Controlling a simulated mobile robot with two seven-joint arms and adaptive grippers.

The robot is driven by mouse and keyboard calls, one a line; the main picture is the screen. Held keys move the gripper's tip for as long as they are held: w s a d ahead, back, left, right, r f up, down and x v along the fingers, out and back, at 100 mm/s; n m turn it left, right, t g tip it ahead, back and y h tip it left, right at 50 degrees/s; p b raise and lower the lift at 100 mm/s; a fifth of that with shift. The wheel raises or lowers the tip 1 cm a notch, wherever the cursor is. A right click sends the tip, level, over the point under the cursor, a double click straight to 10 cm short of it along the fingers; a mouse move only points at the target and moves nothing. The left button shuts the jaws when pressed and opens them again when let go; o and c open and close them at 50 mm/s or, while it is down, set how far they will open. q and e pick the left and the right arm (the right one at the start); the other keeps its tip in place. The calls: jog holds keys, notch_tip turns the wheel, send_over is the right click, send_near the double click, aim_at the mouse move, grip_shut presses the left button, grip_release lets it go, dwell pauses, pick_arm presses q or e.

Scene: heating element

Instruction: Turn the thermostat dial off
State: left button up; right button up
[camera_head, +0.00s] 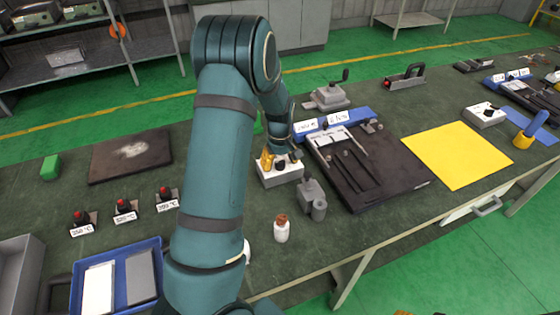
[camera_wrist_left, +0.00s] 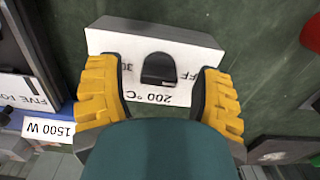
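The thermostat is a pale box (camera_head: 281,178) on the bench, below my left gripper (camera_head: 270,160) in the head view. In the left wrist view its pale face (camera_wrist_left: 135,40) carries a black dial (camera_wrist_left: 158,69). Upside-down markings show around the dial: "200 °C", part of "OFF" and part of "30". I cannot tell which marking the dial points to. My left gripper (camera_wrist_left: 160,98) is open, with its yellow fingers on either side of the dial and a gap to each. My right gripper is not in view.
A dark plate with a blue edge (camera_head: 311,126) lies right of the thermostat. A grey fixture (camera_head: 311,192) and a small white bottle (camera_head: 282,230) stand in front. A yellow sheet (camera_head: 458,154) lies farther right.

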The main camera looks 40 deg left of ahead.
aim_at(280, 161)
pick_arm(q)
notch_tip(280, 161, up, 12)
dwell(0.6)
jog(key=shift+r, duration=0.1)
dwell(0.4)
